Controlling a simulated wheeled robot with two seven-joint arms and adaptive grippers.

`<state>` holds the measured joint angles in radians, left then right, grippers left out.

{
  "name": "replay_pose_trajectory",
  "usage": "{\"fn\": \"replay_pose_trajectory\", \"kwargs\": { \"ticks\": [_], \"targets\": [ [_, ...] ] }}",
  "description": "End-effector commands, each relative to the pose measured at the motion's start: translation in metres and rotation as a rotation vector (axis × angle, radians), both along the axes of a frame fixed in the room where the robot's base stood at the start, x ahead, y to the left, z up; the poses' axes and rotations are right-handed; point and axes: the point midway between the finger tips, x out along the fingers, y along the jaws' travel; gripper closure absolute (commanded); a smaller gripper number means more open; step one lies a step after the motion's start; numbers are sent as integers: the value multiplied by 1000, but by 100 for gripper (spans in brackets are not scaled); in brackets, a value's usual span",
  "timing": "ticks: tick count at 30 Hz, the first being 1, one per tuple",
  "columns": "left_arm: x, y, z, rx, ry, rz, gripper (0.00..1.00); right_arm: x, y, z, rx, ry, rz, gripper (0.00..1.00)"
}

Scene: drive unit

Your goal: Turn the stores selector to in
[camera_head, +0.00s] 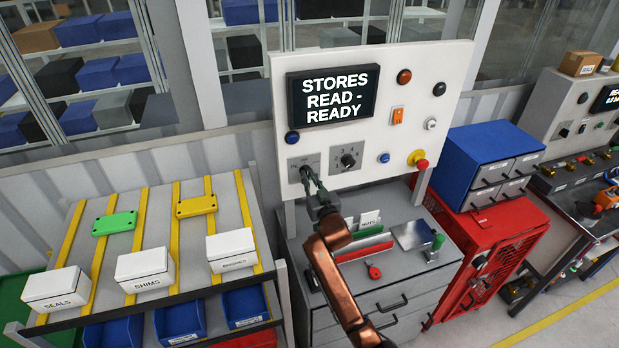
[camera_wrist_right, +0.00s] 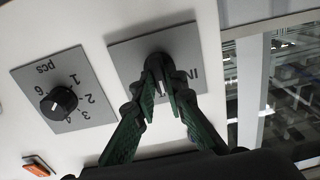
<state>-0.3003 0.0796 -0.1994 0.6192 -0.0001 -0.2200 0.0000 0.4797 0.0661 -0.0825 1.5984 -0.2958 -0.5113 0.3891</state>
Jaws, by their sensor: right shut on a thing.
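The stores selector (camera_head: 304,160) is a dark knob on a grey plate, low on the left of the white panel. In the right wrist view the selector plate (camera_wrist_right: 185,43) appears upside down, with "IN" lettering partly showing at its right. My right gripper (camera_head: 306,172) reaches up to it from below. In the right wrist view the green fingers of my right gripper (camera_wrist_right: 160,78) converge and are shut on the selector knob (camera_wrist_right: 158,62). The fingers hide much of the knob, so its pointing direction cannot be told. My left gripper is not in view.
The numbered pcs knob (camera_head: 348,160) sits just right of the selector. A display (camera_head: 333,95) above reads "STORES READ - READY". An orange switch (camera_head: 397,116) and a red button (camera_head: 421,163) are farther right. A sloped rack with white boxes (camera_head: 146,268) stands left.

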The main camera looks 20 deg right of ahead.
Motion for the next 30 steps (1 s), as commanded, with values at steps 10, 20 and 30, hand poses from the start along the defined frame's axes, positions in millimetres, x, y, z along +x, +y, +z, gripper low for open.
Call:
{"fn": "replay_pose_trajectory", "kwargs": {
  "ticks": [10, 20, 30],
  "targets": [
    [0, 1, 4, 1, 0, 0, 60, 0, 1, 1, -75, -2, -5, 100],
    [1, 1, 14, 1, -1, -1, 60, 0, 2, 1, -330, -12, -5, 100],
    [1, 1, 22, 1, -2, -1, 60, 0, 3, 1, -654, -24, -4, 100]
  ]
}}
